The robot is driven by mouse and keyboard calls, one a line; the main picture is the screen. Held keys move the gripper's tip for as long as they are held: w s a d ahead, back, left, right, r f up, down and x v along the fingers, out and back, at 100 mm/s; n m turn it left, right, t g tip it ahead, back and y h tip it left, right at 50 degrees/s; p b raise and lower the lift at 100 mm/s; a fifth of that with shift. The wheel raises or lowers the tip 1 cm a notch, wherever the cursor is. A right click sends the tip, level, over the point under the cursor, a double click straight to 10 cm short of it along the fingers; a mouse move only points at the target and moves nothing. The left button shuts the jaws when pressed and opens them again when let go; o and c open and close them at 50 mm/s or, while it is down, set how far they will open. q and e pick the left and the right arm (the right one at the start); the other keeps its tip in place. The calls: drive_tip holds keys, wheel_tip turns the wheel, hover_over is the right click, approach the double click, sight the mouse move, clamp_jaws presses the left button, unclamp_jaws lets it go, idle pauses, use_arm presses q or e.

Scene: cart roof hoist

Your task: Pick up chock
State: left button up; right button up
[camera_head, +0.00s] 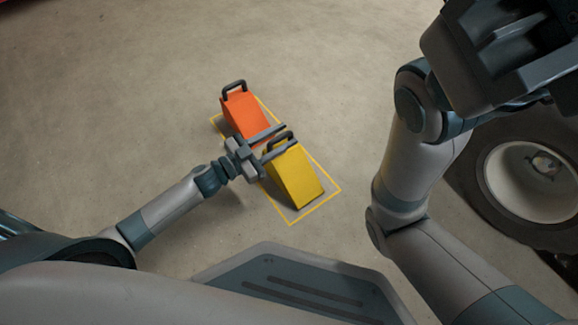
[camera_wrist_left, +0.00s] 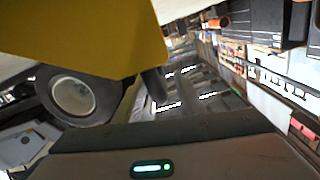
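Two wedge-shaped chocks stand side by side inside a yellow outline on the floor. The orange chock (camera_head: 243,112) is farther away, and the yellow chock (camera_head: 293,177) is nearer. Each has a dark handle on its high end. My left gripper (camera_head: 286,138) is open, its two fingers reaching over the yellow chock's high end. The yellow chock's handle (camera_head: 283,138) appears between the fingers, with a gap showing; contact cannot be told. In the left wrist view the yellow chock (camera_wrist_left: 85,35) fills the upper left. My right gripper (camera_head: 500,55) is raised close to the camera; its fingers are unclear.
A large wheel (camera_head: 530,180) with a pale hub stands at the right, partly behind my right arm. The yellow floor outline (camera_head: 326,195) surrounds the chocks. The concrete floor (camera_head: 120,90) is clear at left and behind them. The left wrist view shows shelving at the right.

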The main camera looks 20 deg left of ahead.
use_arm(q)
clamp_jaws()
idle(1.2)
